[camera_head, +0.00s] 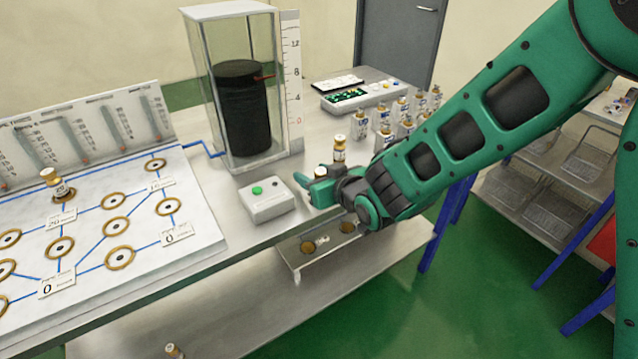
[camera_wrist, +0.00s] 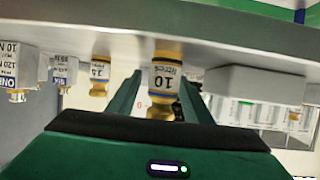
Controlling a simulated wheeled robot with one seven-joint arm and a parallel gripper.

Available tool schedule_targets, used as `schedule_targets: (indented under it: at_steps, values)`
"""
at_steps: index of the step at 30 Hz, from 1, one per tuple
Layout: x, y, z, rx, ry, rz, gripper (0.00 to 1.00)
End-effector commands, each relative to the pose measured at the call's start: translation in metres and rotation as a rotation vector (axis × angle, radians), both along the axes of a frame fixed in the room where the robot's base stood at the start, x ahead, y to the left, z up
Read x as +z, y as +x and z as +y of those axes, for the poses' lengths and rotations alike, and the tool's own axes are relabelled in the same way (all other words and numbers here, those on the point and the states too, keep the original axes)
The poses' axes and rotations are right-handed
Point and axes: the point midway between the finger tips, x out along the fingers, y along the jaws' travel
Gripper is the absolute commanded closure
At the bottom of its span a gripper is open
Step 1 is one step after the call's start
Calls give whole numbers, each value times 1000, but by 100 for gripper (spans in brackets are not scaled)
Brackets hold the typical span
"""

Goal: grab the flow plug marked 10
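The flow plug marked 10 (camera_wrist: 167,80) is brass with a white label. It stands upright on the table, upside down in the wrist view. My gripper (camera_wrist: 160,98) is level with it, its two dark green fingers apart on either side. A gap shows between the plug and the left finger. In the head view my gripper (camera_head: 312,187) is low over the table, pointing left. A light plug top (camera_head: 320,171) shows between its fingers; the rest is hidden. A second plug, marked 15, stands farther off in the wrist view (camera_wrist: 100,74).
A grey button box (camera_head: 267,199) stands just left of my gripper. Behind are the glass cylinder case (camera_head: 265,150) and several small bottle-like parts (camera_head: 384,138). A board with ringed sockets (camera_head: 190,225) lies left, one plug (camera_head: 57,183) in it. A holed shelf (camera_head: 318,252) hangs below.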

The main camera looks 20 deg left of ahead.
Motion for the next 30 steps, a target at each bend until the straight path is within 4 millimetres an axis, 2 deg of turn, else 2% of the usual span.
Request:
schedule_targets:
  at_steps: [1,5,6,14,19,23,26,30]
  values:
    - [0,0,0,0,0,0,65]
    - [0,0,0,0,0,0,97]
    - [0,0,0,0,0,0,100]
    - [1,0,0,0,1,-1,100]
    - [9,0,0,0,4,-2,100]
    - [22,0,0,0,4,-3,100]
    - [41,1,0,-3,7,-5,100]
    - [59,-24,16,7,6,-3,100]
